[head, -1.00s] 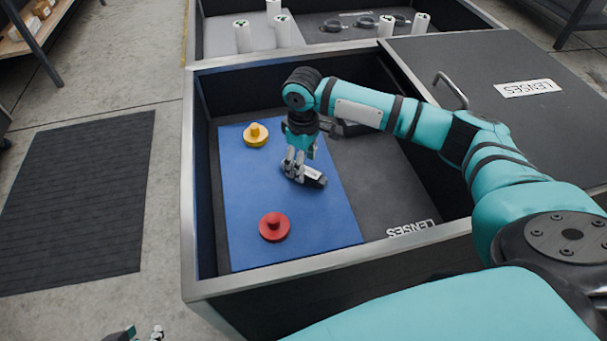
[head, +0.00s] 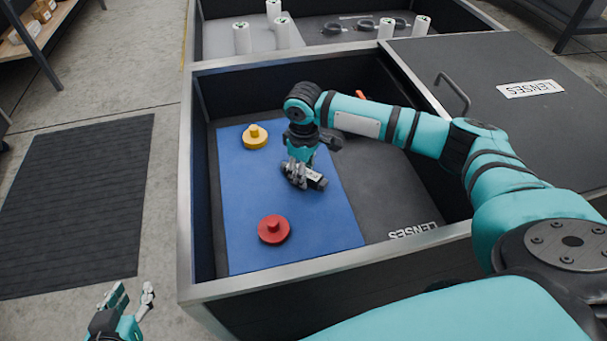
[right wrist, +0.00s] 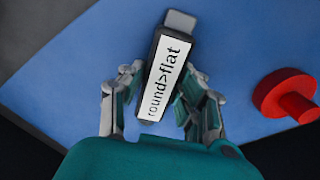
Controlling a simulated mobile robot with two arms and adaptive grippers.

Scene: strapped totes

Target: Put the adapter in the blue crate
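The adapter (right wrist: 166,75) is a small dark block with a white label reading "round>flat" and a grey end. In the head view the adapter (head: 317,181) is over the blue area of the tote floor. My right gripper (head: 299,175) is at it; in the right wrist view the fingers of the right gripper (right wrist: 164,82) straddle its long sides, very close. Whether they press on it I cannot tell. My left gripper (head: 132,294) is open and empty at the lower left, outside the tote. I see no separate blue crate, only the blue floor panel (head: 245,190).
A yellow knobbed disc (head: 255,137) and a red knobbed disc (head: 274,230) lie on the blue panel. Tote walls (head: 187,210) surround it. A grey lid (head: 500,115) marked LENSES is at right. An orange item (head: 361,95) shows behind my right arm. White cylinders (head: 242,38) stand beyond.

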